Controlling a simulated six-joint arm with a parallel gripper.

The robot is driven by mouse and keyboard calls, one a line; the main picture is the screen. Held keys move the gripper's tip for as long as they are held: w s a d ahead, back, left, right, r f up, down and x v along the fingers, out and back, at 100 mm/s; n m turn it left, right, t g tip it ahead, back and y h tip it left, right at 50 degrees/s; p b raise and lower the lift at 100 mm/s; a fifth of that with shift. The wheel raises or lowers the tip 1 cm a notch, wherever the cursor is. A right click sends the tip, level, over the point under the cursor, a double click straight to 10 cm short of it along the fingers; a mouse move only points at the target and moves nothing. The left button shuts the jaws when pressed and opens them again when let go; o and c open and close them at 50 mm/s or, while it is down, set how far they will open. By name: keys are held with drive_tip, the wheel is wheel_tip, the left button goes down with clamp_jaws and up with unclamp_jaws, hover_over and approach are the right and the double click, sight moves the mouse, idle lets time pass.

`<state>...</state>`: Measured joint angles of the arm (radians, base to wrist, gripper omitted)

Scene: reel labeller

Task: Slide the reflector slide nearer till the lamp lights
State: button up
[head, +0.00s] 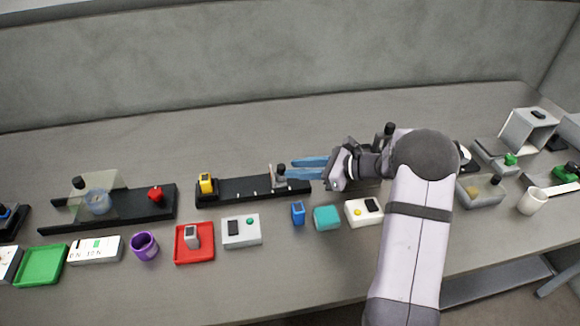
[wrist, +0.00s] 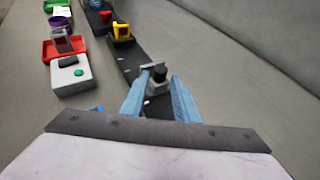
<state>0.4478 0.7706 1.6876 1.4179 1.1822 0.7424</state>
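The reflector slide (head: 279,176) is a small grey block with a dark knob. It stands upright near the right end of a black rail (head: 240,191) with pale marks. A yellow sensor block (head: 206,184) with a dark face sits at the rail's left end, well apart from the slide. My gripper (head: 291,168) reaches in from the right with blue fingers spread. In the wrist view the slide (wrist: 158,80) shows between the fingertips (wrist: 160,77); I cannot tell whether they touch it. A white box (head: 241,231) with a dark window and green round spot stands in front; I see no clear glow.
A red tray (head: 194,243) lies front left. The table behind the rail is clear.

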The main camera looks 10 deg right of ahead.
sight(272, 174)
drive_tip(key=shift+x, duration=1.45)
clamp_jaws()
drive_tip(key=a+b, duration=0.1)
drive_tip(key=a, duration=0.4)
drive_tip(key=shift+a, duration=0.1)
unclamp_jaws()
